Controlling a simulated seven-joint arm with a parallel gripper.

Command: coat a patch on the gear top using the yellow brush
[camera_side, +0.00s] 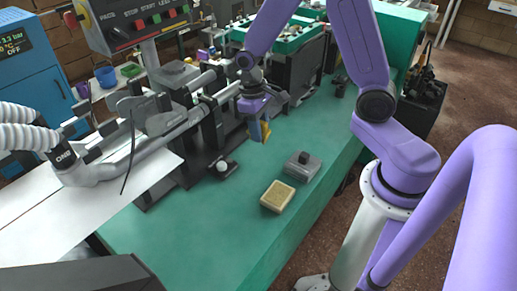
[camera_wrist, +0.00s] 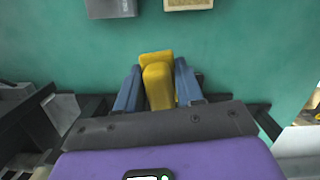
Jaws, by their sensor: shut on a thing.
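My gripper (camera_side: 259,117) is shut on the yellow brush (camera_side: 265,132) and holds it above the green bench, pointing down. In the wrist view the yellow brush (camera_wrist: 157,75) sits between the two blue-grey fingers (camera_wrist: 158,92), with its wide end beyond the fingertips. The brush touches nothing below it that I can see. I cannot pick out a gear top for certain in either view.
A tan pad in a shallow box (camera_side: 278,196) and a grey block with a dark top (camera_side: 303,165) lie on the green bench (camera_side: 215,225). Dark machine frames and rails (camera_side: 205,125) stand close left of my gripper. The bench front is clear.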

